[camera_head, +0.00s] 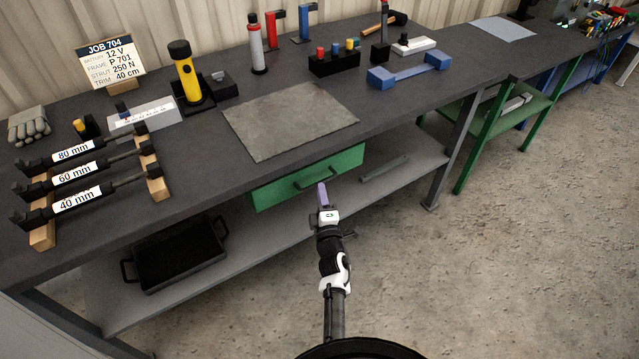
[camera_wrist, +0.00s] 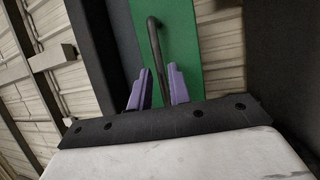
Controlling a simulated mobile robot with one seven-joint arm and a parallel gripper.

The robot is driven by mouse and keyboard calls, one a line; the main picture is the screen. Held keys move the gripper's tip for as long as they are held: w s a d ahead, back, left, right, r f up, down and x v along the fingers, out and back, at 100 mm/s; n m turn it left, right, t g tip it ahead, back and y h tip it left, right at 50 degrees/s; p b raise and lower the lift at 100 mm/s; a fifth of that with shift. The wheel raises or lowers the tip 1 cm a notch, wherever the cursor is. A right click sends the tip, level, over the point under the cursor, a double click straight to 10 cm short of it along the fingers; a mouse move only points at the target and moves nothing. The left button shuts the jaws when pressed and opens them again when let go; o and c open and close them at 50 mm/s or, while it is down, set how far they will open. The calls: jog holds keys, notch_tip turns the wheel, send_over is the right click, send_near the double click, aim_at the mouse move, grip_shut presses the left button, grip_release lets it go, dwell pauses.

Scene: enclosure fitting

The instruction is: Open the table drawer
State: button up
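The table drawer (camera_head: 290,182) has a green front and sits under the edge of the dark workbench (camera_head: 210,205). Its front looks flush or nearly flush with the bench edge. The drawer has a dark bar handle (camera_head: 318,178), which also shows in the wrist view (camera_wrist: 155,50). My gripper (camera_head: 322,190) is just in front of the drawer, near the handle. In the wrist view my gripper's two purple fingers (camera_wrist: 160,88) are apart, with the near end of the handle between or just beyond them. I cannot tell whether they touch it.
A grey mat (camera_head: 290,118) lies on the bench above the drawer. A lower shelf (camera_head: 400,180) holds a black tray (camera_head: 180,258) and a grey bar (camera_head: 385,168). A green side table (camera_head: 515,105) stands right. The concrete floor (camera_head: 500,270) in front is clear.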

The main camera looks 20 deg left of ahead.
jog(key=shift+x, duration=2.05)
jog(key=shift+c, duration=0.2)
grip_shut()
